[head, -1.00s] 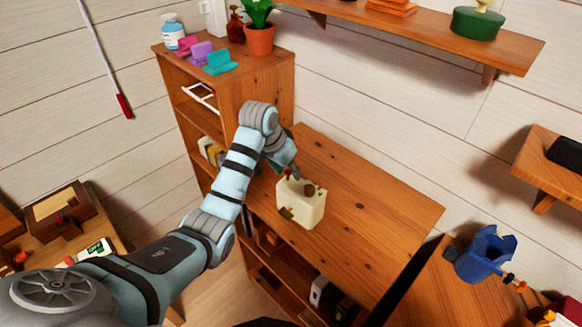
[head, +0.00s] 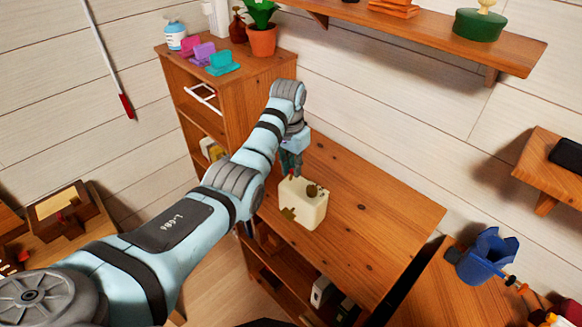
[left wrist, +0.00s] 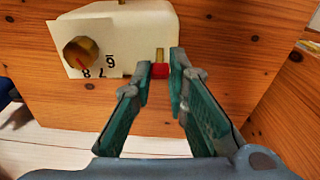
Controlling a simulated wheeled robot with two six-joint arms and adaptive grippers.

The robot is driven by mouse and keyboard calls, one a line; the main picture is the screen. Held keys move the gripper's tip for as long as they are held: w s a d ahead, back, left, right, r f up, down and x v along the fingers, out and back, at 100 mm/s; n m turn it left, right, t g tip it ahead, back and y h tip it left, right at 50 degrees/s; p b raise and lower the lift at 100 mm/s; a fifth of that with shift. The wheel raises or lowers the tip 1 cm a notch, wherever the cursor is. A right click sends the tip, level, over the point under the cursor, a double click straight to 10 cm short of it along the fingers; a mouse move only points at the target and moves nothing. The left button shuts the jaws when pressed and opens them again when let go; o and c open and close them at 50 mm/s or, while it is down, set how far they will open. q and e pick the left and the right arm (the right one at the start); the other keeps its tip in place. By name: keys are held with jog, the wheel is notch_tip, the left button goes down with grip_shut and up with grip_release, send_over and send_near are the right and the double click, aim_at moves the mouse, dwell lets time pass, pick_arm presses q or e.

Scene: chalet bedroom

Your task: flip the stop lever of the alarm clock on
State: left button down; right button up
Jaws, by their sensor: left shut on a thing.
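The alarm clock (head: 303,205) is a cream box with a brass knob on the low wooden cabinet top. The left wrist view shows its cream body (left wrist: 150,22), with a brass knob (left wrist: 82,52) beside printed numbers. Its stop lever (left wrist: 160,71) is a short brass stem with a red end at the clock's edge. My left gripper (head: 291,168) reaches down at the clock's back left. In the left wrist view its green fingers (left wrist: 161,64) are shut on the lever, one fingertip on each side. My right gripper is not in view.
A taller bookcase (head: 238,85) with a potted plant (head: 262,38) and small coloured items stands behind my left arm. A wall shelf (head: 420,28) hangs above. The cabinet top (head: 365,205) right of the clock is clear. A blue pot (head: 484,255) stands at right.

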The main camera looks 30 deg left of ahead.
aim_at(291, 171)
pick_arm(q)
jog(key=c, duration=1.6)
grip_release()
jog(key=shift+f, duration=0.1)
jog(key=shift+o, duration=0.2)
jog(key=r, duration=0.7)
jog(key=shift+s+a+r, duration=0.1)
jog(key=shift+s+r, duration=0.15)
jog(key=shift+r, duration=0.05)
jog(key=shift+f, duration=0.1)
